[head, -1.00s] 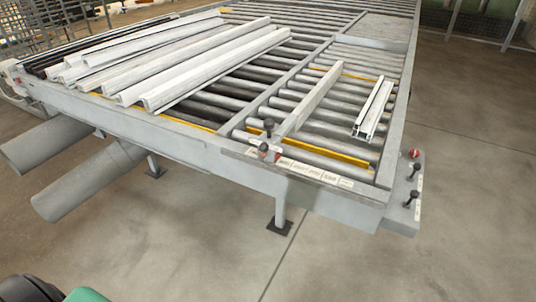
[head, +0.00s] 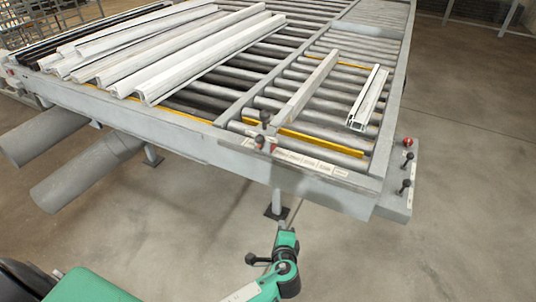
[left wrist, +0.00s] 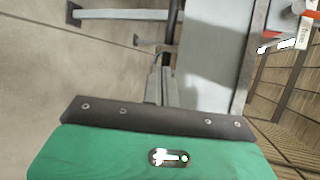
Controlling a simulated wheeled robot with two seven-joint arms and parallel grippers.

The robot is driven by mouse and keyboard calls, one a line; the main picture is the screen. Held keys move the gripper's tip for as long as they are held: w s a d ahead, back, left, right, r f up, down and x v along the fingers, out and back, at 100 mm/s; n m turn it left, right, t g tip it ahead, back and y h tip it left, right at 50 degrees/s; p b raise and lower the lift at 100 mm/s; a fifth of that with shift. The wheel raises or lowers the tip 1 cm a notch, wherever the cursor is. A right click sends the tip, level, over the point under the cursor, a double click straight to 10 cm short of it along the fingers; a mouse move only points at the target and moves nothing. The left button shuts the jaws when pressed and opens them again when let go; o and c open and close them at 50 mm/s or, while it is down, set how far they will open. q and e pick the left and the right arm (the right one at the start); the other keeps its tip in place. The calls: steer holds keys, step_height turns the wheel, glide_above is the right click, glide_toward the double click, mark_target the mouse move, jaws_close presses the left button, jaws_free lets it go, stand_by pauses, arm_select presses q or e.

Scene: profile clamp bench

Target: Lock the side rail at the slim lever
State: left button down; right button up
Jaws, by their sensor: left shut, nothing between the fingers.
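The side rail (head: 308,92), a long grey bar, lies across the rollers. Its near end meets the bench's front beam at a small clamp with a black-knobbed upright lever (head: 265,117) and a red part (head: 259,141). At the bench's right corner stand two more black-knobbed levers (head: 408,157) (head: 405,187) and a red knob (head: 408,142). I cannot tell which lever is the slim one. My left gripper (head: 292,215) is below and in front of the beam, apart from the levers. Its fingers (left wrist: 162,75) are shut and empty in the left wrist view. My right gripper is not in view.
A white strip of labels (head: 305,160) runs along the front beam. A short white profile (head: 368,98) lies right of the rail, and several long white profiles (head: 180,55) lie at left. Two large grey tubes (head: 90,168) jut out below. Floor in front is open.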

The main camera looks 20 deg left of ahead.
arm_select(q)
step_height(320, 180, up, 21)
steer(key=s+d+n+t+y, duration=0.1)
steer(key=s+t+y, duration=0.1)
steer(key=t+y, duration=0.1)
steer(key=shift+n+t+y+p, duration=0.3)
steer(key=shift+y, duration=0.1)
steer(key=shift+r, duration=0.1)
steer(key=s+a+p+x, duration=0.1)
steer(key=a+p+x, duration=0.1)
steer(key=p+x, duration=0.5)
steer(key=x, duration=0.5)
steer(key=shift+a+r, duration=0.2)
steer(key=shift+a, duration=0.2)
steer(key=shift+w, duration=0.2)
